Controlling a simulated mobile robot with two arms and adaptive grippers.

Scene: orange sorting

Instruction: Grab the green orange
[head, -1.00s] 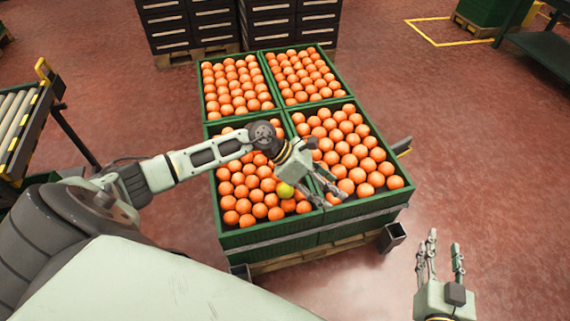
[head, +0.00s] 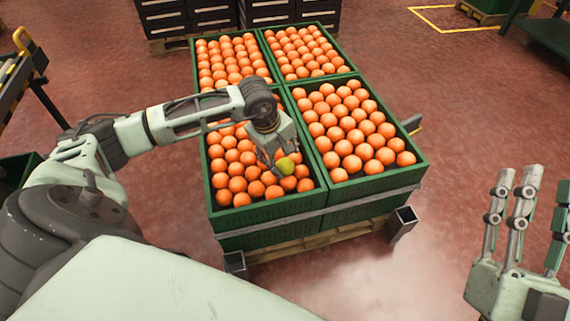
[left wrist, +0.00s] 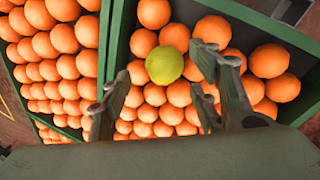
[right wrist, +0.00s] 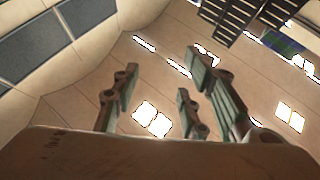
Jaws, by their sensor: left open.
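The green orange (head: 285,166) is yellow-green and lies among orange ones in the front-left crate (head: 268,208). In the left wrist view the green orange (left wrist: 164,65) shows between and beyond my open fingers, closer to the finger on the right. My left gripper (head: 272,160) points down over that crate, open and empty, close to the green orange; whether it touches is unclear. My right gripper (head: 525,215) is at the right of the head view, fingers up, spread and empty, away from the crates. It also shows in the right wrist view (right wrist: 165,100).
Three other crates of oranges adjoin this one: front right (head: 375,188), back left (head: 196,75) and back right (head: 341,60). They stand on a wooden pallet (head: 310,243). Dark stacked boxes (head: 185,18) stand behind. A roller conveyor (head: 20,75) is at the left.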

